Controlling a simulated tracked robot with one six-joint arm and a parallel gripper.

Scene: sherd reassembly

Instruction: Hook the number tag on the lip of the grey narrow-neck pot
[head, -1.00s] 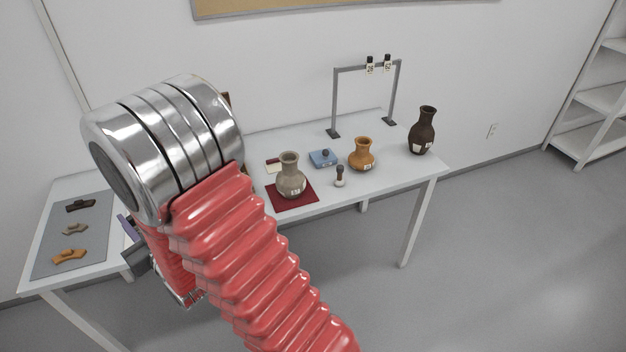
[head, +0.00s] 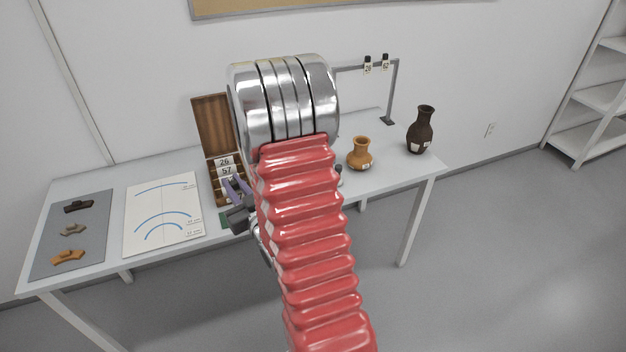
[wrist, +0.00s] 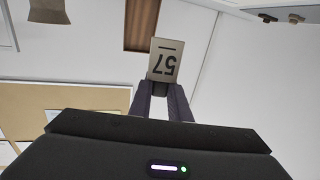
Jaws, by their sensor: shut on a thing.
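The grey narrow-neck pot is hidden behind my arm in the head view. A cropped dark grey flared shape (wrist: 47,11) at the top left of the wrist view may be its neck; I cannot be sure. The held tag is apart from that shape.
An orange pot (head: 360,155) and a dark brown jug (head: 421,131) stand to the right. A curve chart (head: 164,213) and a grey mat (head: 93,213) with sherds lie left.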

